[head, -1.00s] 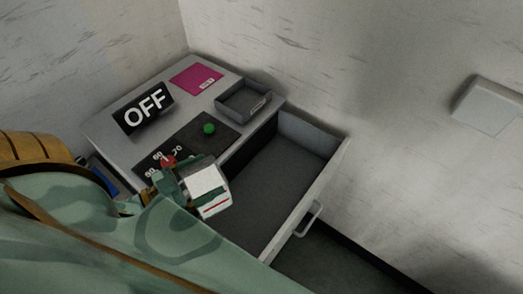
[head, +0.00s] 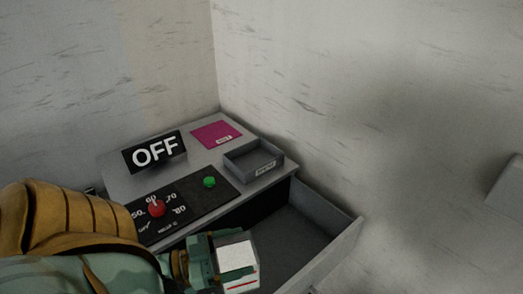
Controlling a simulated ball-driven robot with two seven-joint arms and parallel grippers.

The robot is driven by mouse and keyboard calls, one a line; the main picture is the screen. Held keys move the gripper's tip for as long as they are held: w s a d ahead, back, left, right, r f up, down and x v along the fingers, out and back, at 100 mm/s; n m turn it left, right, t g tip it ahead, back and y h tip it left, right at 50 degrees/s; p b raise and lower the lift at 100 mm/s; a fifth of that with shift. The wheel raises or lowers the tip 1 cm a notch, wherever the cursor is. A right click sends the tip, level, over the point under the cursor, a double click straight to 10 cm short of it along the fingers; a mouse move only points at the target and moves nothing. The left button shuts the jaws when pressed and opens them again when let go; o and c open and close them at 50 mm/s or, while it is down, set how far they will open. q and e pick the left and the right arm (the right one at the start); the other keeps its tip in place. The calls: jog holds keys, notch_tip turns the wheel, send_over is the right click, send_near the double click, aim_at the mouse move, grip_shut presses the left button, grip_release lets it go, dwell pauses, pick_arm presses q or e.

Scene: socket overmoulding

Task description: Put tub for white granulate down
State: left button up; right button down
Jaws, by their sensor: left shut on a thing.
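The tub for white granulate (head: 238,258) is a small pale box with a white top and a red stripe on its front side. My left gripper (head: 212,262) is shut on it and holds it at the bottom of the head view, in front of the cabinet and over the near left part of the open drawer (head: 335,246). I cannot tell its height above the drawer. The gripper's fingers are partly hidden behind the tub. My right gripper does not show.
On the cabinet top are an OFF sign (head: 155,152), a magenta mat (head: 216,134), a grey open tray (head: 253,160) with a label, and a black panel (head: 186,205) with a red knob (head: 156,208) and a green button (head: 209,182). The tray looks empty. Walls stand behind and right.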

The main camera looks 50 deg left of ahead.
pick_arm(q)
jog(key=b, duration=0.1)
send_over(249, 252)
jog(key=x, duration=0.4)
notch_tip(249, 252, down, 4)
jog(key=w+f+b, duration=0.3)
jog(key=w+f, duration=0.1)
jog(key=f, duration=0.4)
jog(key=shift+w+f, duration=0.25)
jog(key=shift+f, duration=0.2)
jog(key=shift+f+b, duration=0.5)
jog(key=shift+b, duration=0.1)
jog(key=o, duration=1.7)
jog(key=v, duration=0.5)
jog(key=r+v, duration=0.1)
jog(key=v, duration=0.1)
jog(key=shift+s+a+p, duration=0.15)
jog(key=shift+s+p, duration=0.1)
jog(key=shift+p, duration=0.1)
